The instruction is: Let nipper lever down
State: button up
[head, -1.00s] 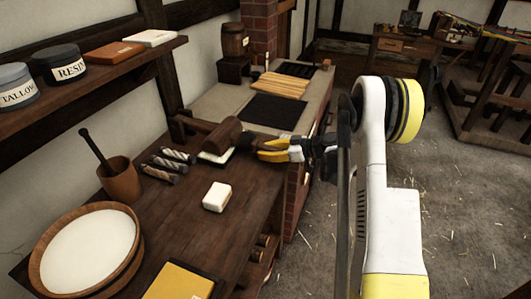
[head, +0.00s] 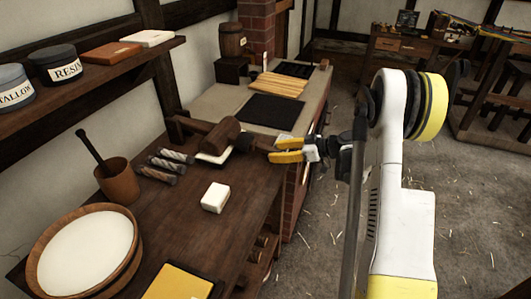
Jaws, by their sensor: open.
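The nipper lever (head: 192,127) is a dark wooden arm at the back of the workbench. Its thick, rounded wooden head (head: 220,137) sits low over a pale slab (head: 214,157); whether they touch cannot be told. A dark end piece (head: 245,141) sticks out to the right of the head. My gripper (head: 275,149), with yellow fingers, is open and empty just right of this end piece. A small gap seems to lie between them, though the far finger is hard to make out.
Several striped rolls (head: 165,165), a white block (head: 215,198), a mortar with pestle (head: 118,182) and a round tub (head: 82,245) stand on the bench (head: 190,235). A brick hearth (head: 205,103) adjoins it behind. A shelf (head: 100,75) with jars overhangs the left.

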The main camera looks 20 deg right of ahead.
jog(key=v, duration=0.6)
jog(key=shift+s+r, duration=0.1)
jog(key=s+a+r+m+g+h, duration=0.2)
jog(key=s+a+r, duration=0.25)
jog(key=a, duration=0.25)
jog(key=s+a+r+m+g+h, duration=0.1)
jog(key=s+a+r+m+h, duration=0.15)
jog(key=a+r, duration=0.4)
jog(key=s+a+m+h, duration=0.2)
jog(key=s+a, duration=0.1)
jog(key=s, duration=0.6)
jog(key=s+a+m+h, duration=0.2)
jog(key=s+a+h, duration=0.1)
jog(key=s, duration=0.7)
jog(key=shift+s+a, duration=0.15)
jog(key=shift+a, duration=0.35)
jog(key=shift+m, duration=0.25)
